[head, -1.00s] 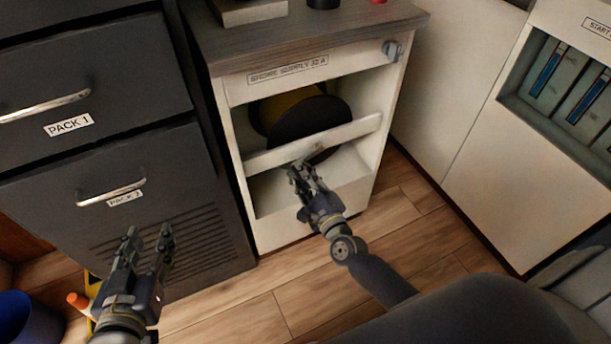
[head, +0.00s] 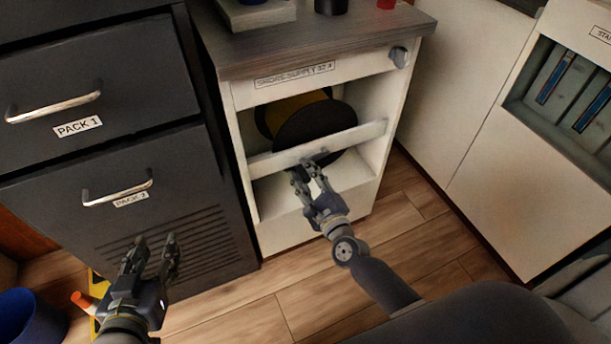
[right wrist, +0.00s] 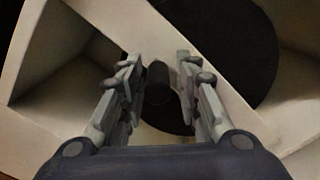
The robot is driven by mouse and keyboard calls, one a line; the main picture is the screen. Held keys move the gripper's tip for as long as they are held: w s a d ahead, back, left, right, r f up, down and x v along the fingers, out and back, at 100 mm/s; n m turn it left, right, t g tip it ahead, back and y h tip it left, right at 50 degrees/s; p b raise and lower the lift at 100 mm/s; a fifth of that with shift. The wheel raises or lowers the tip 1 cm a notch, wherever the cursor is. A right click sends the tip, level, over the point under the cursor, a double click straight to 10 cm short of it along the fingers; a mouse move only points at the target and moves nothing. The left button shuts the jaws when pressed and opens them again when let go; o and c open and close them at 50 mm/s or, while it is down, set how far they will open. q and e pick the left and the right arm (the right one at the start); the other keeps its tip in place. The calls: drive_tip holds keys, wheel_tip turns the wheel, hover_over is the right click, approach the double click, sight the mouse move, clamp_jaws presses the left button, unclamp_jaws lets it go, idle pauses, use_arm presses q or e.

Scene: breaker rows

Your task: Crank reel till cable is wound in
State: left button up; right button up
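The cable reel (head: 315,125) sits in the opening of the white cabinet, with yellow cable (head: 292,108) wound behind its round dark front flange. In the right wrist view the flange (right wrist: 235,55) is a large dark disc. A short dark crank handle (right wrist: 158,84) points toward my right gripper (right wrist: 163,80). The gripper's fingers are apart, one on each side of the handle, with a gap visible on its right. In the head view my right gripper (head: 309,176) is just below the front crossbar. My left gripper (head: 153,256) is open and empty before the dark drawers.
A white crossbar (head: 270,160) spans the cabinet opening in front of the reel. A knob (head: 399,57) is at the cabinet's upper right. Dark drawers (head: 70,170) stand left, and a blue bin (head: 25,318) is at lower left. Wooden floor (head: 240,315) is clear in front.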

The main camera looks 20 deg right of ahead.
drive_tip(key=shift+f, duration=0.15)
drive_tip(key=shift+s, duration=0.3)
drive_tip(key=s, duration=1.1)
drive_tip(key=shift+s+d, duration=0.2)
drive_tip(key=shift+d, duration=0.25)
